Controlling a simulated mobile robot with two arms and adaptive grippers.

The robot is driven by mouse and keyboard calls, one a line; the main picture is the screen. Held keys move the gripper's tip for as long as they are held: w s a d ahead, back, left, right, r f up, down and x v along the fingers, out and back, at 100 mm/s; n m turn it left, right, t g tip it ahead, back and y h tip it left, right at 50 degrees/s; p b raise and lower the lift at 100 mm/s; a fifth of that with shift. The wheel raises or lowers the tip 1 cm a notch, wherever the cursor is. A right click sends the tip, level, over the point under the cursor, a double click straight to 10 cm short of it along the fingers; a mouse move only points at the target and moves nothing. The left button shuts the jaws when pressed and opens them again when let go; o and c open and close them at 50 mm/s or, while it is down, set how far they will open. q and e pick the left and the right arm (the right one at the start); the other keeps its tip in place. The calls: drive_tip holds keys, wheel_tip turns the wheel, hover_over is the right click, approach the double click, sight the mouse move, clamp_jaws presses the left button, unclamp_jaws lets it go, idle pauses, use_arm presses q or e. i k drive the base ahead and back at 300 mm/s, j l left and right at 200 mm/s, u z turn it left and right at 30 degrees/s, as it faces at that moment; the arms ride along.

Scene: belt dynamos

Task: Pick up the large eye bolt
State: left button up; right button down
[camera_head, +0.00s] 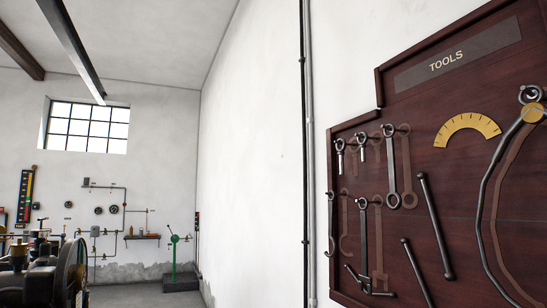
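A dark wooden tool board (450,180) headed "TOOLS" hangs on the white wall at the right. Two short metal pieces with a ring at the top hang side by side at its upper left and look like eye bolts. One eye bolt (339,156) is at the left; the other eye bolt (362,149) is just right of it and looks slightly bigger, though it may only be nearer. I cannot tell for sure which is the large one. Neither of my grippers is in view.
The board also holds a long ring-ended wrench (391,170), rods (434,225), a yellow quarter-scale (467,127) and a large curved tool (487,195). Dark machinery (45,270) stands at the lower left. A green lever stand (174,255) is by the far wall.

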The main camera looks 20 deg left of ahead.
sight(341, 153)
drive_tip(key=u, duration=0.15)
drive_tip(key=z, duration=0.6)
drive_tip(key=i+j+z, duration=0.25)
drive_tip(key=j+z, duration=0.25)
drive_tip(key=j, duration=0.25)
drive_tip(key=i+j+z, duration=0.2)
drive_tip(key=j, duration=0.2)
drive_tip(key=j+z, duration=0.25)
drive_tip(key=j, duration=0.15)
